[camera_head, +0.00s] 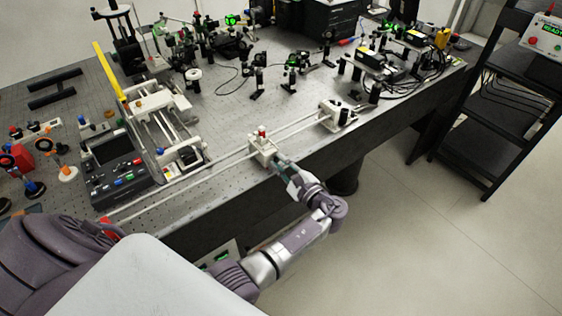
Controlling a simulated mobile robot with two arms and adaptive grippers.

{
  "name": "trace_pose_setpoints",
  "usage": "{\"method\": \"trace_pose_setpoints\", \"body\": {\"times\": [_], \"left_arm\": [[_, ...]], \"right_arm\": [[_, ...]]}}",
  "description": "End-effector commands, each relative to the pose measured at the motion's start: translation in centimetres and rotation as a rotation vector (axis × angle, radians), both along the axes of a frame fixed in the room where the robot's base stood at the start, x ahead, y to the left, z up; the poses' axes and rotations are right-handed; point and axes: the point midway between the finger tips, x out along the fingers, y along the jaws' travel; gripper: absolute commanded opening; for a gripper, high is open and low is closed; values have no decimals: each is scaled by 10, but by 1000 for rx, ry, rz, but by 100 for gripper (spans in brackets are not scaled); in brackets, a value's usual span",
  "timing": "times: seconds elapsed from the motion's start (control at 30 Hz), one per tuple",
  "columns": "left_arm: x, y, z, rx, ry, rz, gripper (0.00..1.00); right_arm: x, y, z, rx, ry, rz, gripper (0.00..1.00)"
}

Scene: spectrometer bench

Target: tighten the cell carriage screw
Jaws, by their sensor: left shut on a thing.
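The cell carriage (262,154) is a small cream block on a long pale rail (205,176) along the front of the bench. A small red-topped part stands upright on it. My left gripper (277,161) is at the carriage's front right side, with its fingers against it. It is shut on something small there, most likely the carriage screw. The fingers hide the screw, so I cannot see its head or how far in it sits. My right gripper is not in view.
A second cream mount (338,114) sits at the rail's far right end. Optics and cables crowd the back of the optical bench (232,113). A black shelf cart (490,110) stands right; the floor between is clear.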

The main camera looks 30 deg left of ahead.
Motion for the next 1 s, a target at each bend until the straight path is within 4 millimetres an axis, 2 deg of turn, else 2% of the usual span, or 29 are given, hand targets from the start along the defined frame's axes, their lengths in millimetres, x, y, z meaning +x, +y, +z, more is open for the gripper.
{"method": "trace_pose_setpoints", "body": {"times": [0.47,0.5,0.63,1.0], "left_arm": [[0,1,0,6,15,1,0],[0,1,0,6,15,1,18],[0,1,0,6,15,1,40],[-2,-4,-1,5,14,-1,42]], "right_arm": [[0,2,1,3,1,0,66],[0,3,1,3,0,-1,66],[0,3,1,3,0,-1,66],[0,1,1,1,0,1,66]]}}
